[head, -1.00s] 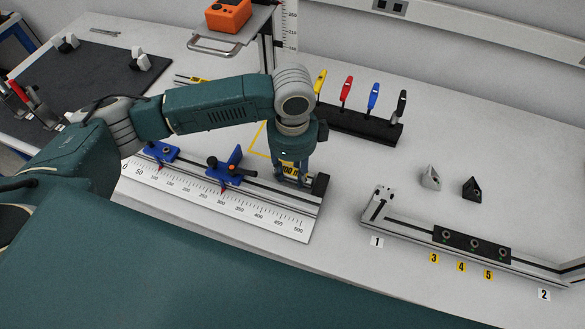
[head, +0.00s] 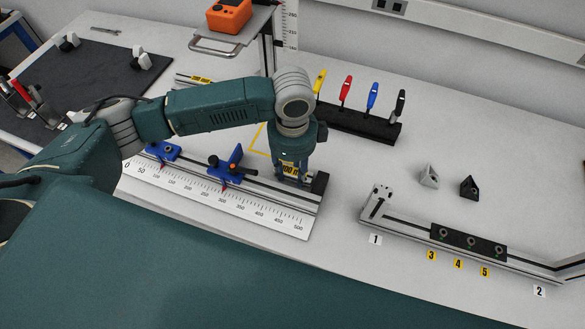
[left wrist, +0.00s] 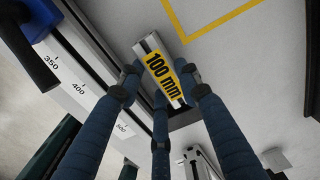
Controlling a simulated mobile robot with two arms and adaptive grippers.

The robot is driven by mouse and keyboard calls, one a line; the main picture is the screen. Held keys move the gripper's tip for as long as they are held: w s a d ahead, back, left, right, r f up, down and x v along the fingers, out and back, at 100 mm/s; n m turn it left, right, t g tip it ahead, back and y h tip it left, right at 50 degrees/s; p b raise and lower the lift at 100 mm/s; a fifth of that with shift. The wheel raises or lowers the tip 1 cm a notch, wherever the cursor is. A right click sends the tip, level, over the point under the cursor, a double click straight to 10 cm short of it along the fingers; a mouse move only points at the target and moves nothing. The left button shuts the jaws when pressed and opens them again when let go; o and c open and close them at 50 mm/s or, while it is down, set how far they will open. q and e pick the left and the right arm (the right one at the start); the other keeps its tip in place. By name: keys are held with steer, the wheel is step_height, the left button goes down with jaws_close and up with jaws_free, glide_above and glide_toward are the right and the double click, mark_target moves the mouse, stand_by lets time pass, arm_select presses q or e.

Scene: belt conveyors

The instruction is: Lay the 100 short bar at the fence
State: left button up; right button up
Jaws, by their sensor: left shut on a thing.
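The short bar (left wrist: 146,46) is a pale metal bar with a yellow "100 mm" label, seen close up in the left wrist view. Its yellow label also shows in the head view (head: 288,167). My left gripper (head: 291,179) points down and is shut on the bar, at the right end of the ruler rail (head: 245,203). The fingers (left wrist: 162,84) sit on both sides of the bar in the left wrist view. A black end block (head: 320,183) is close to the right of the gripper. Whether the bar touches the rail or block is unclear. My right gripper is not in view.
Blue clamps (head: 226,165) stand on the ruler rail, left of the gripper. A black rack (head: 360,124) with coloured-handled tools is behind. A slotted rail (head: 400,228) with a black plate (head: 468,241) lies to the right. Bare bench lies between.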

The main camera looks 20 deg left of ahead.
mark_target(292, 174)
arm_select(q)
steer(key=o, duration=1.3)
steer(key=shift+c, duration=0.2)
steer(key=shift+r, duration=0.1)
step_height(292, 174, up, 12)
steer(key=shift+f, duration=0.2)
